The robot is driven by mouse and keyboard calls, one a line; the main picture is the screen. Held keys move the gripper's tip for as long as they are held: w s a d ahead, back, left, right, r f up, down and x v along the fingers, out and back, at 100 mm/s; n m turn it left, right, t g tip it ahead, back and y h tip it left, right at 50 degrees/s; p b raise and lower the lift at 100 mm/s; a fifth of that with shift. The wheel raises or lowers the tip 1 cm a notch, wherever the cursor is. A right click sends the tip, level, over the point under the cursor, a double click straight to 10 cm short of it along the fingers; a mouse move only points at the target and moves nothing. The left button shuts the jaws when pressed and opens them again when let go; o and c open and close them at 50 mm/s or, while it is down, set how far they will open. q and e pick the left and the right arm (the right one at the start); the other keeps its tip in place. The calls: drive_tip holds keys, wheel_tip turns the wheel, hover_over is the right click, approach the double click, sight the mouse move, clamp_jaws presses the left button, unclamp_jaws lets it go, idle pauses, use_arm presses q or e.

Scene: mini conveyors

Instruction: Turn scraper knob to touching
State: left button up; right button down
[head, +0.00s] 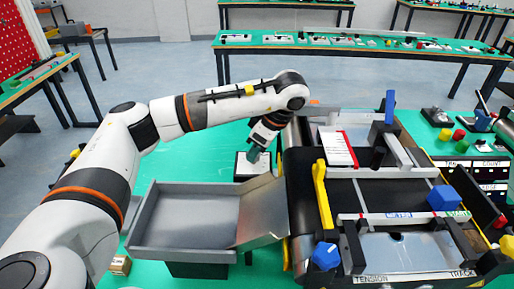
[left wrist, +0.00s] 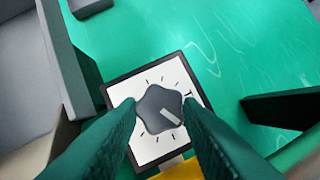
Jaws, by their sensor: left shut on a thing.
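The scraper knob (left wrist: 158,103) is a dark grey lobed knob with a pale pointer mark, on a white dial plate (left wrist: 150,152) with black tick marks and a dark border. In the left wrist view its pointer aims to the lower right. My left gripper (left wrist: 160,112) has its two green fingers on either side of the knob, shut on it. In the head view the left gripper (head: 255,153) reaches down to the dial plate (head: 246,169), and the knob is mostly hidden by the fingers. The right gripper is not in view.
A grey tray (head: 150,215) with a sloped metal chute (head: 262,212) stands in front of the dial. The mini conveyor (head: 375,200) with blue knobs and a yellow lever (head: 322,192) is close on the right. Green table top is free behind the tray.

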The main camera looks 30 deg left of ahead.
use_arm(q)
drive_tip(key=o, duration=1)
drive_tip(key=shift+c, duration=0.2)
drive_tip(key=shift+r, duration=0.1)
drive_tip(key=p+v, duration=0.1)
drive_tip(key=v, duration=1)
drive_tip(key=shift+d+r, duration=0.25)
drive_tip(key=shift+r, duration=0.1)
